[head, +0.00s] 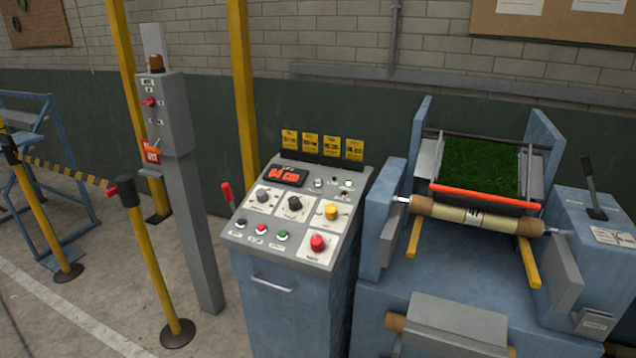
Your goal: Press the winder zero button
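A grey control console (295,220) stands in the middle of the view. Its sloped panel carries a lit red display (281,175) that seems to read "64 cm". Below it are a grey knob (262,196) and a black knob (295,203). A yellow button (331,211) and a large red button (317,243) sit on the right. A lower row has a black button (241,223), a red button (261,229) and a green button (283,236). Small buttons (319,183) sit right of the display. The labels are too small to tell which is winder zero. Neither gripper shows.
Right of the console stands a blue winder machine (430,270) with green turf (480,166), a roll (475,216) and a lever (592,188). A grey post with a switch box (163,115) and yellow posts (150,260) stand left. Bare floor (110,290) shows at lower left.

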